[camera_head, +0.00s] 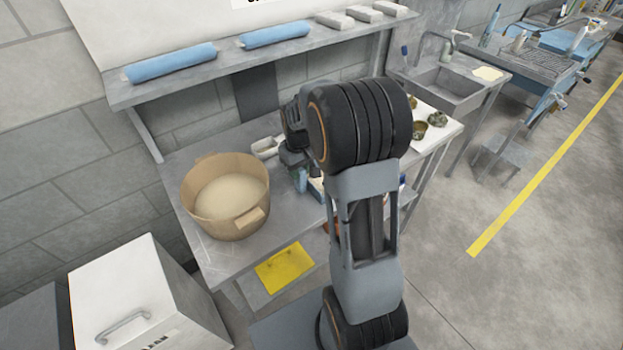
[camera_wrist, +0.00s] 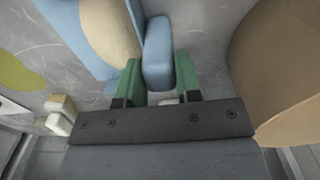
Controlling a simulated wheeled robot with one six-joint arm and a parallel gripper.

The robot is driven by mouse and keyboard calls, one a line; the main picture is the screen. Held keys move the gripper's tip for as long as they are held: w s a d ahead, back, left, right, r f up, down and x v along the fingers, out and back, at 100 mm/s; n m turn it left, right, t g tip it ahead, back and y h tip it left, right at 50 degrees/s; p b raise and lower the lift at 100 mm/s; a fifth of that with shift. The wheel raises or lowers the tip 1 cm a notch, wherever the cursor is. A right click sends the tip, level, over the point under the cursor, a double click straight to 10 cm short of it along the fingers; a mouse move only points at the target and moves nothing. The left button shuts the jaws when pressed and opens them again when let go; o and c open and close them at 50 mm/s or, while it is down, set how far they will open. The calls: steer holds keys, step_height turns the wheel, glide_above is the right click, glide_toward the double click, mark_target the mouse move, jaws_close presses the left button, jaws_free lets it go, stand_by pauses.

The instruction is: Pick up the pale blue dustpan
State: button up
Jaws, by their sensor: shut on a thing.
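In the wrist view my gripper (camera_wrist: 158,82) has its two green fingers closed on a rounded pale blue piece, which I take to be part of the pale blue dustpan (camera_wrist: 158,50). Another pale blue part with a beige oval patch lies just left of the fingers; I cannot tell whether it belongs to the same thing. In the head view my arm hides most of the gripper. A small bit of blue (camera_head: 300,180) shows below the wrist, over the bench; whether it is lifted or still touching the bench is unclear.
A tan tub (camera_head: 238,219) with pale contents stands left of my gripper on the grey bench (camera_head: 180,165); it fills the right side of the wrist view. A whitish scoop (camera_head: 265,147) lies behind it. A shelf (camera_head: 225,70) with blue rolls (camera_head: 172,63) runs above.

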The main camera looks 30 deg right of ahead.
jaws_close()
steer(key=shift+r, duration=0.1)
